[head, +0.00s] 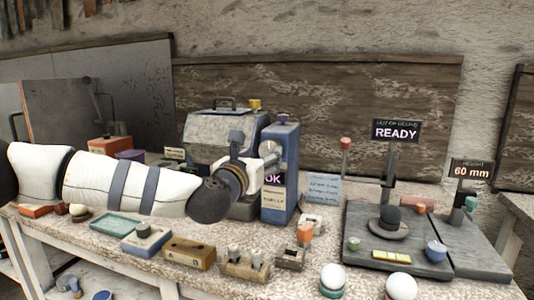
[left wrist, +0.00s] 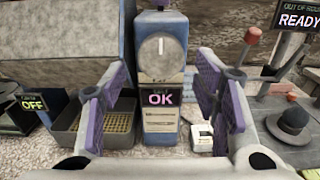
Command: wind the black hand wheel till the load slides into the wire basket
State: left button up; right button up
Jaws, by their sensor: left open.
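I cannot pick out a black hand wheel for certain. A blue upright box (head: 282,180) carries a pale round dial with a white mark; the dial faces me in the left wrist view (left wrist: 160,55), above a lit OK panel. My left gripper (left wrist: 163,85) is open and empty, its purple-padded fingers spread to either side of this box. In the head view the left gripper (head: 241,165) is in front of the box, partly hidden by its own wrist. A grey tray with a yellow mesh floor (left wrist: 80,142) stands left of the box; I cannot tell if it is the wire basket. No load is identifiable.
A black domed piece with a brim (head: 389,226) sits on a grey slab under a READY sign (head: 396,130). A 60 mm sign (head: 472,172) stands right of it. White spheres (head: 401,286), a wooden block (head: 189,253) and a green tray (head: 108,225) lie along the front.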

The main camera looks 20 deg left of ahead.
aim_at(269, 150)
pick_arm(q)
jog(key=w, duration=0.5)
jog(key=shift+w+d, duration=0.15)
jog(key=shift+w, duration=0.1)
jog(key=c, duration=0.9)
jog(key=shift+o, duration=0.2)
